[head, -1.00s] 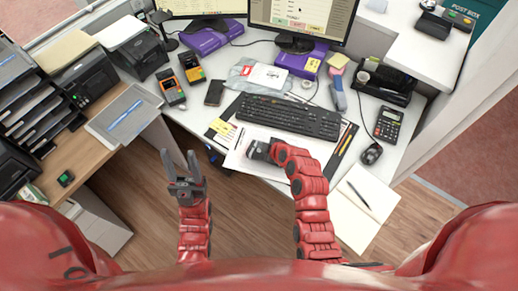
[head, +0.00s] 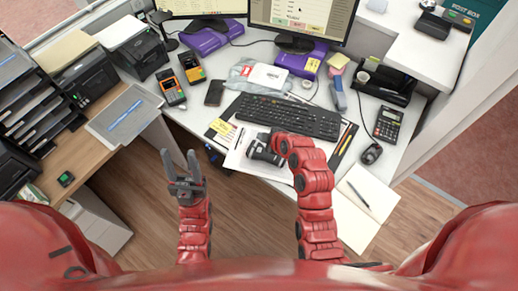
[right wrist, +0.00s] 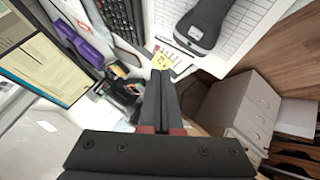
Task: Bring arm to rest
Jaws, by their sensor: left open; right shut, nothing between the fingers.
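My left gripper (head: 180,157) is open and empty, its two fingers pointing up in the head view, in front of the desk over the floor. My right arm (head: 312,180) reaches over the desk's front edge, its end bent left above the papers. My right gripper (right wrist: 160,78) is shut with nothing between its fingers in the right wrist view. In the head view its fingers are hard to make out against dark shapes. A dark handheld device (right wrist: 203,22), like a scanner, lies on white printed paper in the right wrist view, apart from the fingers.
A black keyboard (head: 288,115) lies behind the right arm's end. A mouse (head: 371,153) and calculator (head: 388,125) are to its right. A notepad with a pen (head: 358,195) lies at the front right. A card terminal (head: 172,91) and phone (head: 214,93) are at left. Open floor shows between the arms.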

